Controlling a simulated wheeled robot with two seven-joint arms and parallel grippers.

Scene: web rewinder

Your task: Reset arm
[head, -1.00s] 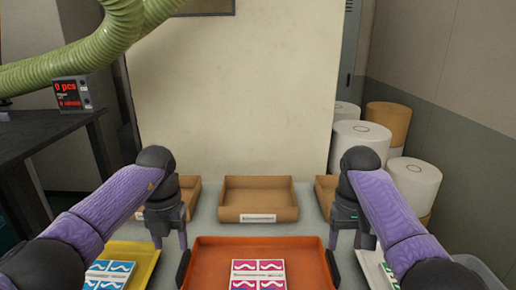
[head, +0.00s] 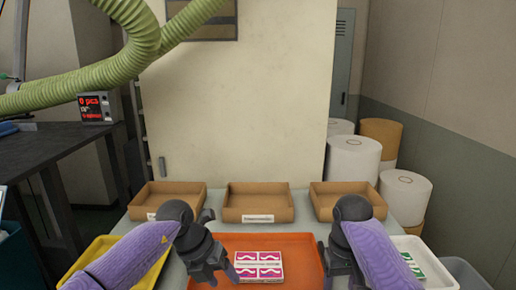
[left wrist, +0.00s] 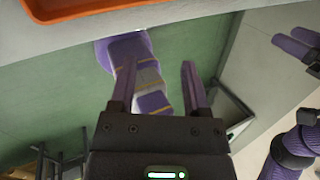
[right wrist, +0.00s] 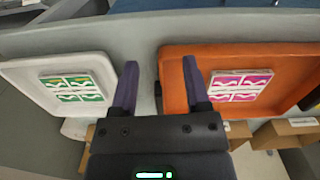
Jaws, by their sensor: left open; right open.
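My left gripper (head: 222,278) is at the left edge of the orange tray (head: 300,250) in the head view. In the left wrist view its two fingers (left wrist: 158,72) are apart with nothing between them. My right gripper (head: 340,278) is at the tray's right edge, partly hidden by its own arm. In the right wrist view its fingers (right wrist: 160,66) are apart and empty, between the white tray (right wrist: 30,72) and the orange tray. A pink-patterned pack (head: 258,266) lies in the orange tray. A green-patterned pack (right wrist: 77,87) lies in the white tray.
Three cardboard trays stand along the back: left (head: 160,197), middle (head: 258,204) and right (head: 345,196). A yellow tray (head: 92,250) is at left. A dark table (head: 50,150) with a counter display (head: 95,107) stands further left. White rolls (head: 352,158) stand at back right.

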